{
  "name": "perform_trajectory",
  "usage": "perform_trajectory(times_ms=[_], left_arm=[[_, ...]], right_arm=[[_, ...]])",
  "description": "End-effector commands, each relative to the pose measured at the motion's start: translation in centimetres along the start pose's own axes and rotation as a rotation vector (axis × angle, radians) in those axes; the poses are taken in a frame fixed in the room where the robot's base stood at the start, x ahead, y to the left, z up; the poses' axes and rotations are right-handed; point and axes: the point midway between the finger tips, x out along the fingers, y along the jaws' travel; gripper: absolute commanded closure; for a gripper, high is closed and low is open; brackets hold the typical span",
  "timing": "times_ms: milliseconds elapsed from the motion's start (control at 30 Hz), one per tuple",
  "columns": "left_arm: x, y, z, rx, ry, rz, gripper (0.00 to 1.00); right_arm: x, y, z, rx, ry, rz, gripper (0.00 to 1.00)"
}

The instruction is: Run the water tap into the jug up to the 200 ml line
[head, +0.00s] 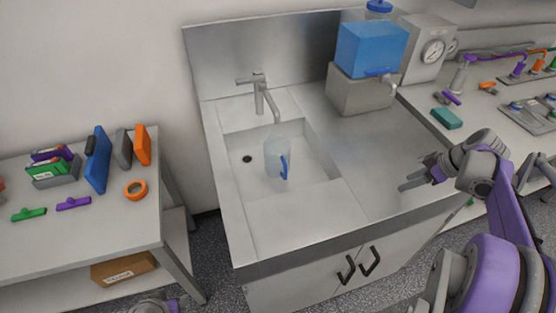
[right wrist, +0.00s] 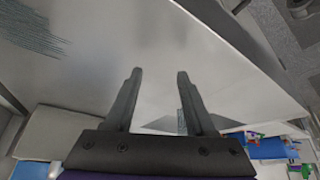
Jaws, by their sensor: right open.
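The clear jug (head: 271,157) with a blue handle (head: 284,168) stands upright in the steel sink (head: 312,163), below the end of the tap spout. The water tap (head: 259,97) rises behind the basin, with a lever at its top left. I see no stream from it, and the jug's lines and any water level are too small to tell. My right gripper (head: 408,182) is open and empty over the right part of the steel counter, well right of the jug. Its two apart fingers also show in the right wrist view (right wrist: 160,72). My left gripper's fingers are not visible.
The counter (head: 375,150) between sink and right gripper is clear. A side table (head: 100,235) at left holds tools and tape. Cupboard handles (head: 358,263) stick out in front.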

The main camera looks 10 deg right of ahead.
Motion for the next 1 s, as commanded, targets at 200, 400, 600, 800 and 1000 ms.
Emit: perform_trajectory(times_ms=[200, 400, 600, 800, 1000], left_arm=[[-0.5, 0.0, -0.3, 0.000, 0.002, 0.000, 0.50], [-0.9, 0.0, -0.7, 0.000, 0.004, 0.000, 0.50], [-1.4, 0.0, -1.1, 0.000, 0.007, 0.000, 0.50], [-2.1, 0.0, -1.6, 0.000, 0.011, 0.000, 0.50], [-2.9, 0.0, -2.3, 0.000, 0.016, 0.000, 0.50]], right_arm=[[0.4, 2.6, -0.9, -0.001, 0.000, 0.001, 0.45], [0.7, 4.8, -1.7, -0.001, 0.000, 0.001, 0.45], [1.1, 7.0, -2.4, -0.001, 0.000, 0.001, 0.45], [1.5, 9.3, -3.2, -0.001, 0.001, 0.001, 0.45], [1.8, 11.6, -4.0, 0.000, 0.001, 0.001, 0.45]])
